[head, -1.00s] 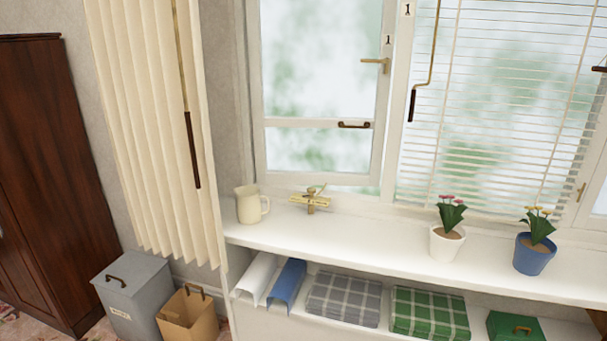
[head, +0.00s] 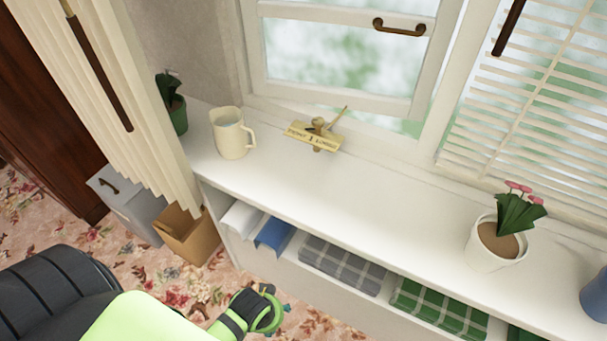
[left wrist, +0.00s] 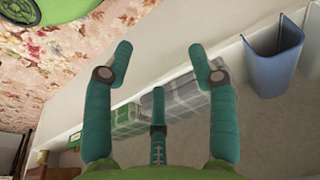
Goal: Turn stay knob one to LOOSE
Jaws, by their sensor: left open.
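Stay knob one (head: 319,125) is a small brass knob with a thin bar, on the white sill below the window. A brass plate (head: 299,134) marked 1 sits at its front; the right-hand word looks like LOOSE, but the lettering is small, and I cannot tell the knob's exact setting. My left gripper (head: 268,308) is low in front of the shelf, well below and apart from the knob. In the left wrist view its green fingers (left wrist: 161,58) are spread and empty. The knob does not show there. My right gripper is not in view.
A cream jug (head: 228,140) stands left of the knob, with a green-potted plant (head: 178,115) behind the curtain (head: 70,70). A white-potted plant (head: 490,245) stands right. The sill (head: 385,190) between is clear. Folded cloths (head: 342,265) lie on the shelf below.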

